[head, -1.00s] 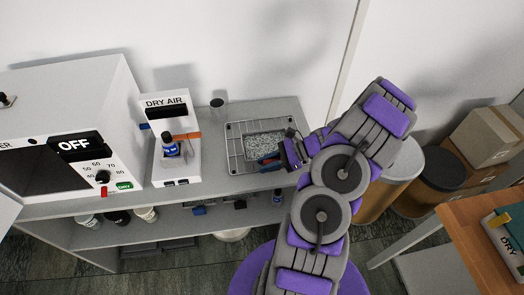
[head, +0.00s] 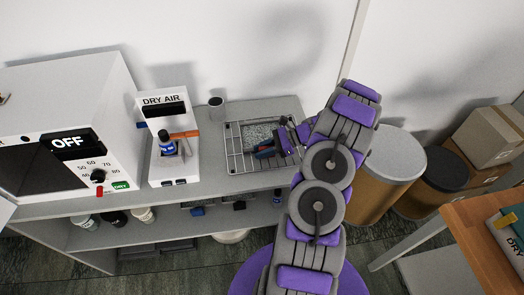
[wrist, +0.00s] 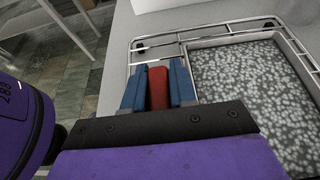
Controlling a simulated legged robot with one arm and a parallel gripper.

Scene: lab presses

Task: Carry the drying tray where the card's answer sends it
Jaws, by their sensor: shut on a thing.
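The drying tray (head: 246,137) is a shallow grey tray with speckled grains in it. It is at the wire rack (head: 232,160) on the bench; I cannot tell whether it rests on it or is just above. My gripper (head: 264,152) is at its front side, shut on its red handle. In the wrist view the red handle (wrist: 158,88) sits between the blue fingers of my gripper (wrist: 158,90), and the tray's rim (wrist: 230,38) is just right of them. The fingers hide part of the tray in the head view. No card is clearly identifiable.
A white oven (head: 70,95) reading OFF stands at the left, with a DRY label and red lever. The DRY AIR stand (head: 165,130) holds a blue bottle. A grey cup (head: 217,108) is behind. Drums (head: 390,160) and a wooden table (head: 480,240) with a DRY-marked item are right.

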